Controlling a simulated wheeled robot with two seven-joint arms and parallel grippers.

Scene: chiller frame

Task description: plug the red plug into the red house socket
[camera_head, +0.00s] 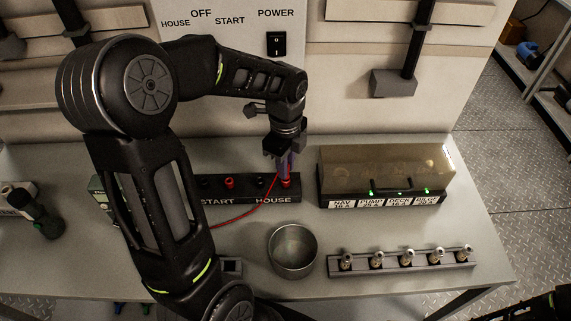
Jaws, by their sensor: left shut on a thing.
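My left gripper (285,160) reaches down from above over the HOUSE end of the black socket strip (252,190). It is shut on the red plug, which is mostly hidden between the fingers. A red cable (255,208) runs from it down and left behind my arm. The red house socket (286,183) is directly below the fingertips at the strip's right end. The plug is upright and at the socket; I cannot tell how deep it sits. Another red terminal (229,183) shows on the START side. My right gripper is not in view.
A fuse box (385,170) with a clear cover and green lights stands right of the strip. A round metal bowl (292,250) and a rack of several fuses (402,260) are in front. A POWER switch (276,43) is on the panel behind.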

